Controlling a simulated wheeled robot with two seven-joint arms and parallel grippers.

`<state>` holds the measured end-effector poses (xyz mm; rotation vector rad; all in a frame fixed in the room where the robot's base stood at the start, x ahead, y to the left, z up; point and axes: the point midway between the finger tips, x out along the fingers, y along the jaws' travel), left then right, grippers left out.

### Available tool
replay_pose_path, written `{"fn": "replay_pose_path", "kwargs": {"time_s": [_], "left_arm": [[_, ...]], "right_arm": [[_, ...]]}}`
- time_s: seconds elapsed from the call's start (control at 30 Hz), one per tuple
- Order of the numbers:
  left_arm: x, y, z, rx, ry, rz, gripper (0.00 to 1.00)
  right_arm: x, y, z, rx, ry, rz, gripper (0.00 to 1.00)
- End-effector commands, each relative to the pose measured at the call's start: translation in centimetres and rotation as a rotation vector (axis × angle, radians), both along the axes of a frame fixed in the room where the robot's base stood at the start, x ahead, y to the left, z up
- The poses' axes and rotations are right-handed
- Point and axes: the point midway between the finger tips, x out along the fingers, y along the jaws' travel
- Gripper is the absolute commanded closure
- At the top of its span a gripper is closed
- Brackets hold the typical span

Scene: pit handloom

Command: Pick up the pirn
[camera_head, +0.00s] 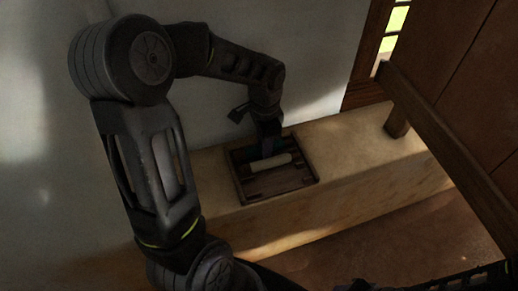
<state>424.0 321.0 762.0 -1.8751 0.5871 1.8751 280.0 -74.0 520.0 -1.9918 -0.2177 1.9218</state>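A pale, cream-coloured cylinder, the pirn (271,163), lies in a small dark wooden tray (283,191) on the ledge. My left gripper (267,148) points down over the tray, with its fingertips at or just behind the pirn. Its fingers are dark and small here, so I cannot tell whether they are apart or touch the pirn. Part of my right arm shows dark along the bottom right edge, and its gripper is not visible.
The tan ledge (360,150) runs along the pale wall and is clear to the tray's right. A dark wooden frame with a beam (440,150) stands at the right, its short post close to the ledge. Brown floor (390,225) lies in front.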

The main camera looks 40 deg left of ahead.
Motion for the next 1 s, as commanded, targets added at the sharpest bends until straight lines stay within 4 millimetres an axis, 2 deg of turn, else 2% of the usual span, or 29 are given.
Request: {"fn": "replay_pose_path", "kwargs": {"time_s": [0.03, 0.37, 0.8, 1.0], "left_arm": [[0.0, 0.0, 0.0, 0.000, 0.000, 0.000, 0.74], [0.0, 0.0, 0.0, 0.000, 0.000, 0.000, 1.00], [0.0, 0.0, 0.1, 0.000, -0.001, 0.000, 1.00], [0.1, 0.0, 2.1, 0.000, -0.005, 0.001, 1.00]], "right_arm": [[0.0, 0.0, 0.0, 0.000, 0.000, 0.000, 0.64], [0.0, 0.0, 0.0, 0.000, 0.000, 0.000, 0.64], [0.0, 0.0, 0.0, 0.000, 0.000, 0.000, 0.64], [0.0, 0.0, 0.2, 0.000, 0.000, 0.000, 0.64]]}}
